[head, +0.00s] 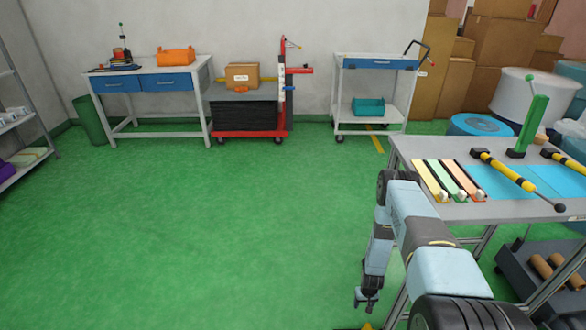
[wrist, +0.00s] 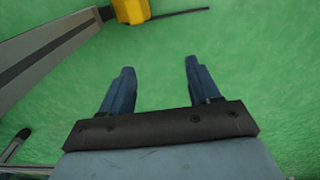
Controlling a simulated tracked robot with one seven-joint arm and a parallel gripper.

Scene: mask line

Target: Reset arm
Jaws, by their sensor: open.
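My gripper (head: 367,299) hangs low at the end of my bent arm, pointing down beside the grey work table (head: 418,146) at the right of the head view. In the wrist view my gripper (wrist: 157,85) shows its two blue-grey fingers spread apart. Nothing is between them, and green floor shows behind. The arm reaches from the lower right of the head view, in front of the table's near left side.
The table holds coloured strips (head: 447,180), blue mats (head: 492,181) and a yellow-black bar (head: 505,170). A yellow object (wrist: 132,11) is near the fingers. A red cart (head: 250,134), white trolley (head: 372,126) and desk (head: 150,90) stand behind. The green floor (head: 200,220) at left is clear.

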